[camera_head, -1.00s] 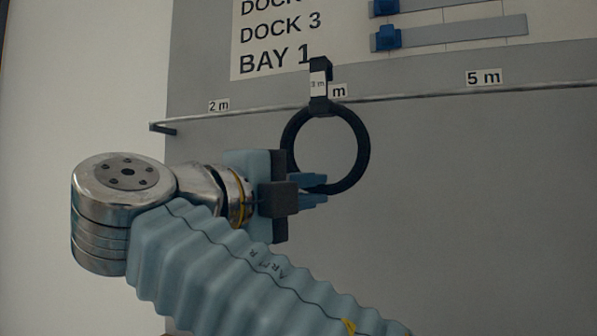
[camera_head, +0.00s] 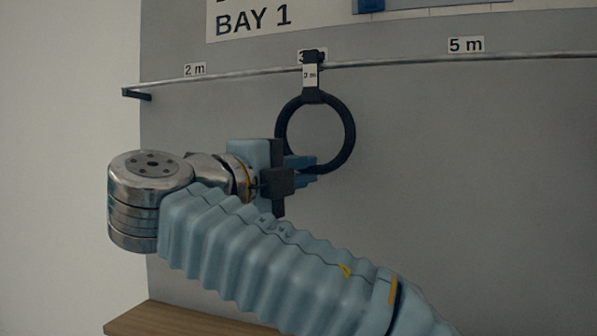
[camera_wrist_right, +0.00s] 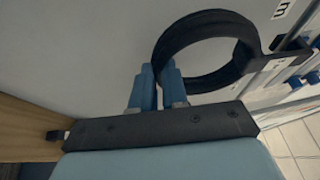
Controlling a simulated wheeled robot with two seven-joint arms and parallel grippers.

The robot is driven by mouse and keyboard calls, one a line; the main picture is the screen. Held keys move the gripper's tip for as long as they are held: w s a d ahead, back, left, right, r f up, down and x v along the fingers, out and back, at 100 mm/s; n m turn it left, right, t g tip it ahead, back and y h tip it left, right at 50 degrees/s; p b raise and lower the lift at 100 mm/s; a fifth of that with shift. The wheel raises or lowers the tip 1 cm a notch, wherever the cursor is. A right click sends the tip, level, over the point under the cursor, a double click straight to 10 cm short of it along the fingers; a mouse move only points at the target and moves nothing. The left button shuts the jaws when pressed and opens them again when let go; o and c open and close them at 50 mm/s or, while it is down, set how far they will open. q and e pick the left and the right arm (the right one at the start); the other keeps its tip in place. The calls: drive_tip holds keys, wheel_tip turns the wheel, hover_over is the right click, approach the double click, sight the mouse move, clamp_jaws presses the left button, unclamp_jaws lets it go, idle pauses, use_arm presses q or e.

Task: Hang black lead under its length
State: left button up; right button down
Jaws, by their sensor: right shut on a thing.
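The black lead (camera_head: 351,143) is a coiled black ring with a black hook on top and a white tag (camera_head: 311,75) reading 3 m. My right gripper (camera_head: 303,170) is shut on the ring's lower left side and holds it upright. The hook's top overlaps the metal rail (camera_head: 400,64) at the label (camera_head: 303,57) whose 3 shows beside the hook. I cannot tell whether the hook rests on the rail or is in front of it. In the right wrist view the lead (camera_wrist_right: 190,40) passes between the blue fingers (camera_wrist_right: 158,85). My left gripper is not in view.
The rail runs across the grey panel, with a 2 m label (camera_head: 195,69) at left and a 5 m label (camera_head: 466,45) at right. Its left end has a dark bracket (camera_head: 137,94). A wooden surface (camera_head: 180,322) lies below. The rail beside the lead is bare.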

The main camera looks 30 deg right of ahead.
idle(0.3)
drive_tip(key=c, duration=1.1)
unclamp_jaws()
drive_tip(key=shift+a, duration=0.15)
